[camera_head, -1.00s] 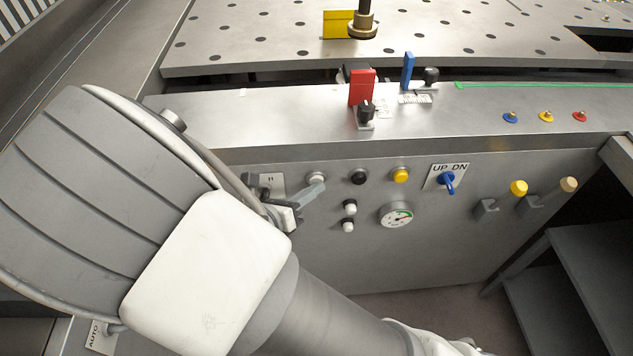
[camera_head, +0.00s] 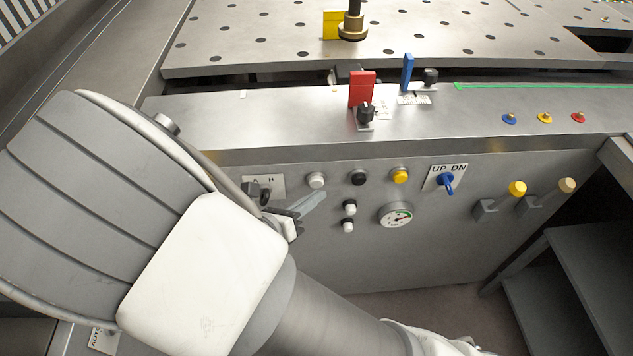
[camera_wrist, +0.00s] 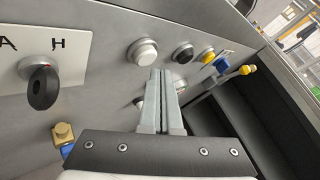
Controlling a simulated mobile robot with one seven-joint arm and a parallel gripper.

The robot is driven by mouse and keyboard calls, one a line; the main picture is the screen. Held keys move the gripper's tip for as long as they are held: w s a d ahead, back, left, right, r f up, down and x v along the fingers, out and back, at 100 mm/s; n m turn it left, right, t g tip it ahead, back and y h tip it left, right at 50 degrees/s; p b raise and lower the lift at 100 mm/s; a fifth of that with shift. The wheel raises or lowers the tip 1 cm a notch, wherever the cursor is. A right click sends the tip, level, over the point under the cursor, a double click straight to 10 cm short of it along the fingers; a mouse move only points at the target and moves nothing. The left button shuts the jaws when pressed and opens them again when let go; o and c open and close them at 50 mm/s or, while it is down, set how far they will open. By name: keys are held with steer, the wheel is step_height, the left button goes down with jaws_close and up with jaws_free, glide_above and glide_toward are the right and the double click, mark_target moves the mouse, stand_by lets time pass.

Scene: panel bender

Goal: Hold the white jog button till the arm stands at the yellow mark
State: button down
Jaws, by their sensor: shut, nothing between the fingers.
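The white jog button (camera_head: 316,180) is on the grey front panel, left of a black button. It also shows in the wrist view (camera_wrist: 142,52), fully visible. My gripper (camera_head: 317,196) is shut and empty, its fingertips just below the button in the head view. In the wrist view the closed fingertips (camera_wrist: 161,74) sit just below and right of the button, apparently apart from it. The arm, a dark post with a brass collar (camera_head: 352,32), stands on the perforated table. It overlaps the right part of the yellow mark (camera_head: 331,25), an upright plate.
A black button (camera_head: 358,178), a yellow button (camera_head: 400,175), two small white-tipped knobs (camera_head: 348,208) and a gauge (camera_head: 396,215) are close by. An A/H selector (camera_head: 264,193) is to the left. Red (camera_head: 361,88) and blue (camera_head: 408,71) uprights stand on the ledge above.

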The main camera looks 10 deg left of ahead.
steer(key=shift+s, duration=0.1)
steer(key=s, duration=0.2)
steer(key=s+d+p, duration=0.1)
steer(key=s, duration=0.1)
steer(key=shift+s+d, duration=0.1)
steer(key=shift+s, duration=0.25)
stand_by(0.7)
